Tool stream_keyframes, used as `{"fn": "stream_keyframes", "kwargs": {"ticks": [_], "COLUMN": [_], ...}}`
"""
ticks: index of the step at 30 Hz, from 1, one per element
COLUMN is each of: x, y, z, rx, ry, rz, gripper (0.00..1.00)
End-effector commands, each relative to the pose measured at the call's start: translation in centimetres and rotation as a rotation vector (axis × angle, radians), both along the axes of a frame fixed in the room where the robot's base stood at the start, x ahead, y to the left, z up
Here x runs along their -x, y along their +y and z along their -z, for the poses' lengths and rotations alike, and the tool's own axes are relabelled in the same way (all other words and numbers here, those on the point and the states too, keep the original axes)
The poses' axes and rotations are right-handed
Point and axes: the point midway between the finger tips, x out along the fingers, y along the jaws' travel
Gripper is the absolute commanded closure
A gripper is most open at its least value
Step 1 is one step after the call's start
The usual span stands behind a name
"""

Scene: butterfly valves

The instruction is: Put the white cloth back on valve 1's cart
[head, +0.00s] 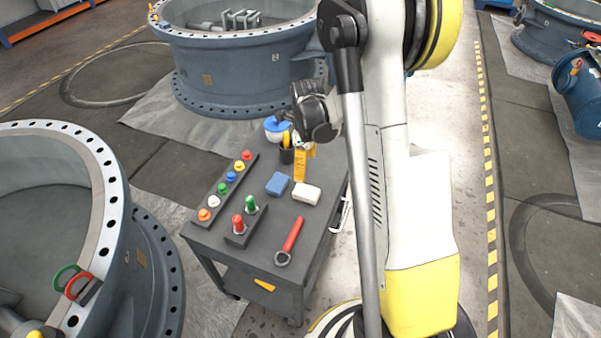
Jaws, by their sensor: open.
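A small white folded piece, which looks like the white cloth (306,194), lies flat on the dark grey top of a cart (262,236) in the middle of the head view. A blue folded piece (278,184) lies just left of it. My gripper (305,146) is at the end of my arm, over the far part of the cart and beyond the white cloth. It is apart from the cloth. Its fingers are small and partly hidden behind the dark wrist. No number shows which valve is valve 1.
Large valve bodies stand behind (240,75) and left (130,260).

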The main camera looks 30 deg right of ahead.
Motion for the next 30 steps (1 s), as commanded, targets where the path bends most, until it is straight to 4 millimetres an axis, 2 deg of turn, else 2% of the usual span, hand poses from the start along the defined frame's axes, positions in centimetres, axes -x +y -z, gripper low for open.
{"fn": "stream_keyframes", "kwargs": {"ticks": [5, 8, 12, 15, 18, 24, 30], "x": [1.2, 2.8, 5.8, 8.3, 11.0, 15.7, 17.7], "y": [2.8, 5.0, 7.8, 9.7, 11.4, 13.9, 14.9], "z": [-6.5, -10.8, -15.7, -18.3, -20.1, -21.6, -21.6], "rx": [0.041, 0.09, 0.186, 0.275, 0.38, 0.602, 0.738], "ry": [-0.081, -0.14, -0.211, -0.252, -0.28, -0.293, -0.276], "rz": [-0.352, -0.637, -1.037, -1.319, -1.595, -2.055, -2.282], "gripper": [0.27, 0.27, 0.27, 0.27, 0.27, 0.27, 0.27]}}
